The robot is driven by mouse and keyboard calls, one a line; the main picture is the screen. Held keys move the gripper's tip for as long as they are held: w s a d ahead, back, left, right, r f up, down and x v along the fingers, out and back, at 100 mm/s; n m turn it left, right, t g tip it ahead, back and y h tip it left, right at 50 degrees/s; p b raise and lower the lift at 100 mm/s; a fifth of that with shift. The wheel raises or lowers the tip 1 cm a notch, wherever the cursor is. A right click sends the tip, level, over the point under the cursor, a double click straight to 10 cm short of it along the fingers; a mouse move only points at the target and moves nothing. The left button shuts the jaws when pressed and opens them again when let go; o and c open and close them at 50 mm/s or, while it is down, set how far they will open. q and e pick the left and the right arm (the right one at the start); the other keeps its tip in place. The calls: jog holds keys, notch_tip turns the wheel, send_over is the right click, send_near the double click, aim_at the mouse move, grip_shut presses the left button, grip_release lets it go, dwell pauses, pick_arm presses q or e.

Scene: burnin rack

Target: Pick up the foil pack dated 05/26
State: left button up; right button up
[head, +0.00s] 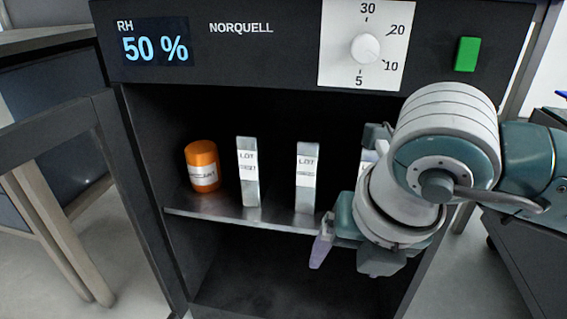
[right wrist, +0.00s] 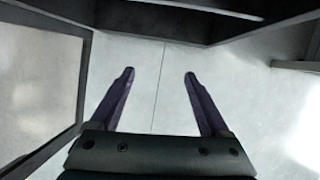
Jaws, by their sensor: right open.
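Two upright silvery foil packs with white LOT labels stand on the cabinet shelf in the head view: a left pack (head: 248,172) and a middle pack (head: 306,178). A third labelled item (head: 368,158) stands to their right, mostly hidden behind my right arm. The small print is too blurred to tell which one is dated 05/26. My right gripper (right wrist: 160,74) is open and empty, its purple fingers apart over bare floor in the right wrist view. In the head view it is in front of the shelf's right part, with a finger hanging below the shelf edge. My left gripper is not in view.
An orange jar (head: 202,165) stands at the left of the metal shelf (head: 235,213). The dark cabinet (head: 240,65) has a humidity display, a dial (head: 365,48) and a green button (head: 467,54) above the opening. An open door (head: 60,150) is at the left.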

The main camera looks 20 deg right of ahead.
aim_at(364, 170)
jog(key=w+d+b, duration=0.2)
jog(key=w+d, duration=0.1)
jog(key=w+d+f+h+b, duration=0.1)
jog(key=w+d+b, duration=0.2)
jog(key=w, duration=0.1)
jog(key=w+d+f+h+b, duration=0.1)
jog(key=w+d+b, duration=0.1)
jog(key=w+d, duration=0.1)
jog(key=shift+w+d+m+b, duration=0.3)
jog(key=shift+w+d+m, duration=0.1)
jog(key=shift+d, duration=0.1)
jog(key=shift+f, duration=0.1)
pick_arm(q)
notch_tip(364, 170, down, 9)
pick_arm(e)
jog(key=shift+c, duration=0.6)
jog(key=c, duration=0.9)
grip_shut()
